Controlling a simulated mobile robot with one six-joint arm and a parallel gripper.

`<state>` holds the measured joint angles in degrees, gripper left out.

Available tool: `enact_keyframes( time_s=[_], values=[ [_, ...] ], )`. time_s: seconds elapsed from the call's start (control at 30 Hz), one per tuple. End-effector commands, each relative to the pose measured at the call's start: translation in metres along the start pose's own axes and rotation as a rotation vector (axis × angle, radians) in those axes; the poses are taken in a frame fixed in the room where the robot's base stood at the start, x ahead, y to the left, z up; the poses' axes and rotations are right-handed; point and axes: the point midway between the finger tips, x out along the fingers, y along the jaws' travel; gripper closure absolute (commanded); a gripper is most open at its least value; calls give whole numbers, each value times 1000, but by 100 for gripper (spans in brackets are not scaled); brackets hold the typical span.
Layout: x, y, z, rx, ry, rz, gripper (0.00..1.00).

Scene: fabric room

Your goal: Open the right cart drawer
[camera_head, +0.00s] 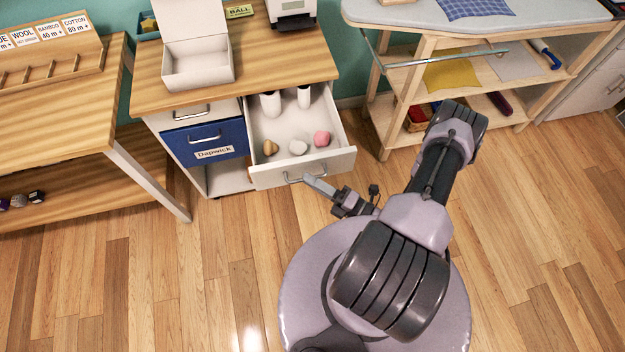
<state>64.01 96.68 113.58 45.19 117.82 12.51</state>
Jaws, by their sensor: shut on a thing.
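The right cart drawer (262,178) is white and stands pulled well out from under the wood-topped cart (300,68). The exact contact of the fingertips is small and hard to make out.
A blue drawer (185,148) labelled Dapwick is left of the open drawer. An open white box (198,70) stands on the cart top. A wooden table (60,100) is at left, an ironing-board shelf (440,62) at right. The floor in front is clear.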

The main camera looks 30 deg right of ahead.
Motion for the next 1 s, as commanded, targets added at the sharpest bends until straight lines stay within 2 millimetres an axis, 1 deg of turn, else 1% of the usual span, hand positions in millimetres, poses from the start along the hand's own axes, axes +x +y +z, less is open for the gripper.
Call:
enact_keyframes(
  time_s=[0.03,0.07,0.1,0.17,0.57,0.67,0.77,0.83,0.97,1.0],
  values=[
    [0,0,0,0,-1,0,100],
    [0,0,0,0,-1,0,89],
    [0,0,0,0,-1,0,81],
    [0,0,0,0,-1,0,70],
    [0,0,0,0,-1,0,69],
    [-3,0,1,0,-2,0,69],
    [-17,1,2,0,-7,0,69],
    [-34,2,2,-3,-10,-2,69],
    [-76,2,3,-5,-13,-2,69],
    [-90,2,2,-4,-12,-3,69]
  ],
)
